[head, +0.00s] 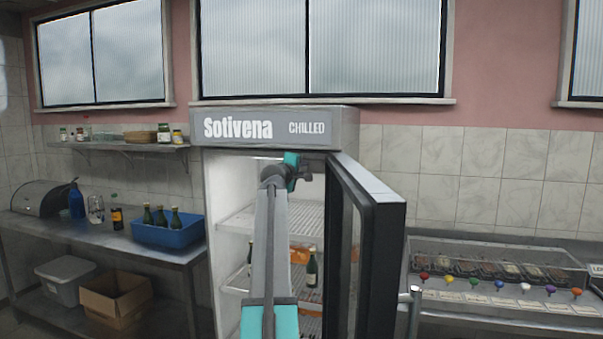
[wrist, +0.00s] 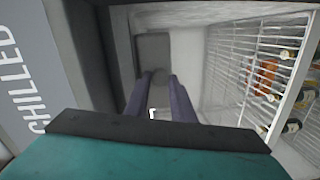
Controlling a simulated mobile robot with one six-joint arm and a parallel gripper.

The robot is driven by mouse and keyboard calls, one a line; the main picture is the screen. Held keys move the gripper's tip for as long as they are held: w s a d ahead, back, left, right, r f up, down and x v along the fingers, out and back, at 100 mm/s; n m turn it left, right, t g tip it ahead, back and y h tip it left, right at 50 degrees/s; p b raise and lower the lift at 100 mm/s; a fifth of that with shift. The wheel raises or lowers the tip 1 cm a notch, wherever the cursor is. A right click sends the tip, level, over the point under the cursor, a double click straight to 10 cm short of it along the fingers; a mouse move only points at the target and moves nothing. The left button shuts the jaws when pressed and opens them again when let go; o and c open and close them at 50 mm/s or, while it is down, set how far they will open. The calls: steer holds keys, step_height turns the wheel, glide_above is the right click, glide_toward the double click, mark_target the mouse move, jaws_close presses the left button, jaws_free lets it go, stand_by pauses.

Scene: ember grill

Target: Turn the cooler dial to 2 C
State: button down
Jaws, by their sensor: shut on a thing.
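The cooler (head: 335,127) stands open, with "Sotivena CHILLED" on its header. My arm reaches up into its top opening, and my gripper (head: 299,170) is just under the header. In the wrist view, my gripper (wrist: 161,82) has its two dark fingers close around a small round grey dial (wrist: 159,74). The dial sits in front of a grey panel (wrist: 153,47) inside the cooler. A small white mark (wrist: 152,113) shows below, between the fingers. The dial's pointer and scale cannot be read. The dial is hidden in the head view.
The open cooler door (head: 382,235) stands close on the right of my arm. Wire shelves (wrist: 250,62) with bottles are inside. A blue crate (head: 165,234) of bottles is on the left counter. A topping station (head: 500,285) is on the right.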

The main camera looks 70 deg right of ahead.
steer(key=shift+f, duration=0.1)
steer(key=c, duration=1.6)
jaws_free()
steer(key=shift+o, duration=0.4)
steer(key=shift+r+n+p, duration=0.3)
steer(key=shift+p, duration=0.1)
